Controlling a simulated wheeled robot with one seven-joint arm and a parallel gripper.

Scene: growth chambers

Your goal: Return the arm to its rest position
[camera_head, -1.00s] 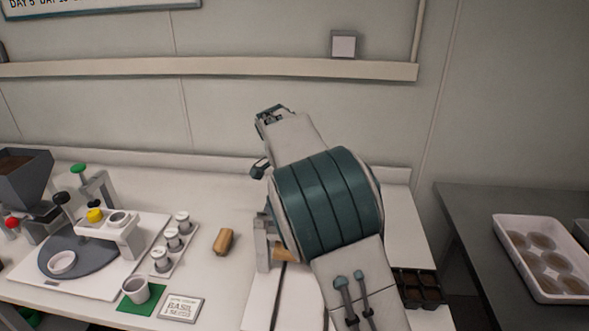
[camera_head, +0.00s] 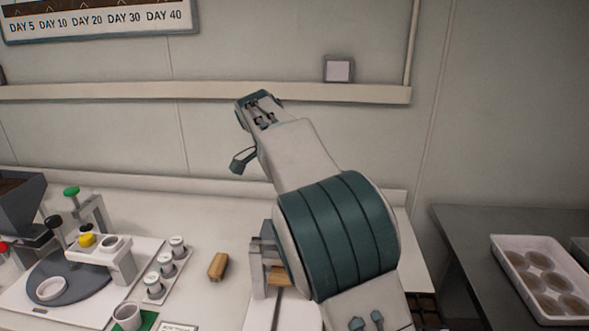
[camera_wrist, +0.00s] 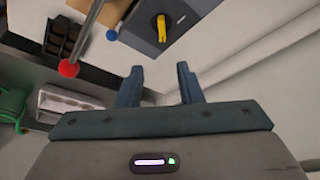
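My gripper (camera_wrist: 158,77) shows in the wrist view with its two dark blue fingers apart and nothing between them. The fingers are clear of any object. In the head view my arm rises over the right part of the bench, with its teal joint in front and a pale link reaching up towards the wall shelf. I cannot make out the fingertips in the head view.
The white bench (camera_head: 205,210) holds a wooden block (camera_head: 218,266), several small capped pots and a dial device with a grey disc (camera_head: 70,275). A white tray (camera_head: 500,262) stands on the dark side table. A red ball knob (camera_wrist: 68,69) shows near my gripper.

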